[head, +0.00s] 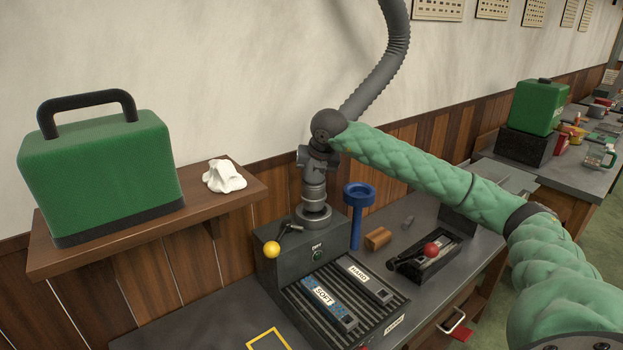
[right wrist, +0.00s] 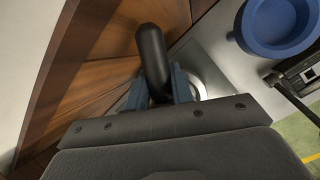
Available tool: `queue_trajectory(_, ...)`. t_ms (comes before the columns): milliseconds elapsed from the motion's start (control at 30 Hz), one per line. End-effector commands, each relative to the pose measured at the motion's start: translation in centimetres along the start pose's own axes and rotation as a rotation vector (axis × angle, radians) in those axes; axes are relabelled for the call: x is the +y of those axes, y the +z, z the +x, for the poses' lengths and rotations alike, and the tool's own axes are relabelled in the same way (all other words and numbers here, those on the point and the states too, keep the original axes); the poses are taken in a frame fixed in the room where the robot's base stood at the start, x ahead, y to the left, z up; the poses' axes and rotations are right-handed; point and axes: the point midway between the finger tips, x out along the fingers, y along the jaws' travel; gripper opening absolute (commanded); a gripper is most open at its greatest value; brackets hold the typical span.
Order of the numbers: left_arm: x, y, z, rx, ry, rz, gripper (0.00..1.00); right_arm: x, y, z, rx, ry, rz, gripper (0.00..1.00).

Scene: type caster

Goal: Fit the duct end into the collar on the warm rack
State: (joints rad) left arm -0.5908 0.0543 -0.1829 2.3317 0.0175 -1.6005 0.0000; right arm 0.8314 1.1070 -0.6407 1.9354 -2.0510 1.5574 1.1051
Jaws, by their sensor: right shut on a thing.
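The grey corrugated duct (head: 385,75) hangs from the top of the head view and passes behind my right wrist. My right gripper (head: 316,160) is shut on its dark end, which shows between the fingers (right wrist: 158,90) in the right wrist view as a dark cylinder (right wrist: 152,55). The grey collar (head: 313,216) stands at the back of the dark warm rack (head: 272,272). The duct end (head: 314,192) is upright directly above the collar, and they look touching. I cannot tell how deep it sits. My left gripper is not in view.
A blue funnel-like stand (head: 358,200) is close right of the collar. A wooden shelf (head: 150,225) with a green case (head: 100,175) is at the left. A red-knobbed tray (head: 430,262) lies to the right.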

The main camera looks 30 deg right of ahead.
Motion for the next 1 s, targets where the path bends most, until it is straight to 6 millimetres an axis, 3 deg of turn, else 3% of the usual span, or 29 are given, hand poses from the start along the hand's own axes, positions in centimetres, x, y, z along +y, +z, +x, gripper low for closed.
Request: queue_trajectory(1000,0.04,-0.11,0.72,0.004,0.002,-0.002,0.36,0.01,-0.01,-0.07,0.001,0.000,-0.005,0.00)
